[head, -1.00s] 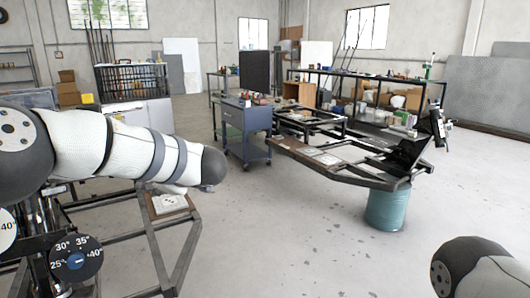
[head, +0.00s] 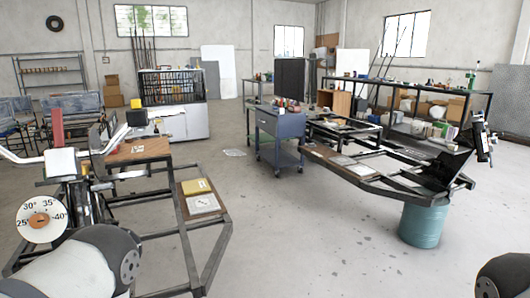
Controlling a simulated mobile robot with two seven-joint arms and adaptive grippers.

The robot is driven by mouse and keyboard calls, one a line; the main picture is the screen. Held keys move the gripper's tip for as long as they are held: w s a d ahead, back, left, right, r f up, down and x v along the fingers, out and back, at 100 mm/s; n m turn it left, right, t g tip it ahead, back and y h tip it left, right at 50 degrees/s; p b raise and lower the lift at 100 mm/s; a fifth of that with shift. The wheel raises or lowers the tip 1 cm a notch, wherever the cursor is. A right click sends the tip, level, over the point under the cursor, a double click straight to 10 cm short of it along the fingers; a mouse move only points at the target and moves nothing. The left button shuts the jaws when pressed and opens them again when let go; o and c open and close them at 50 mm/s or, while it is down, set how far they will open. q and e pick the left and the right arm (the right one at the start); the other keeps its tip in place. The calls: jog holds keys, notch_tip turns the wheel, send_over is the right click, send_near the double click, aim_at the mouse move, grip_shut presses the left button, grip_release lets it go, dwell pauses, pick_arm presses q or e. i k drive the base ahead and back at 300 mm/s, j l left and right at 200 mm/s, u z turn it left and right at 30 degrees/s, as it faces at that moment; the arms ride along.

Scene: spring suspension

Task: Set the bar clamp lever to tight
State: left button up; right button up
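A frame assembly stands at the left of the head view. It carries a white angle dial (head: 40,220) with an orange centre and degree marks. Above it are a white block (head: 61,162), a red upright piece (head: 57,128) and pale, handlebar-like arms (head: 22,156). A black piece with a yellow top (head: 137,110) stands to the right. I cannot tell which part is the bar clamp lever. My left arm (head: 75,268) crosses the lower left and hides the lower part of the assembly. A bit of my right arm shows at the lower right.
A low metal frame with a wooden board (head: 222,203) bearing a yellow and a white item extends right of the assembly. A blue tool cart (head: 280,137), a second frame over a teal drum (head: 423,225) and shelving stand farther back. The middle floor is clear.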

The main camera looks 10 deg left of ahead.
aim_at(57, 118)
jog(key=j+u, duration=0.1)
jog(key=u, duration=1.45)
jog(key=i+l, duration=0.1)
jog(key=u, duration=0.05)
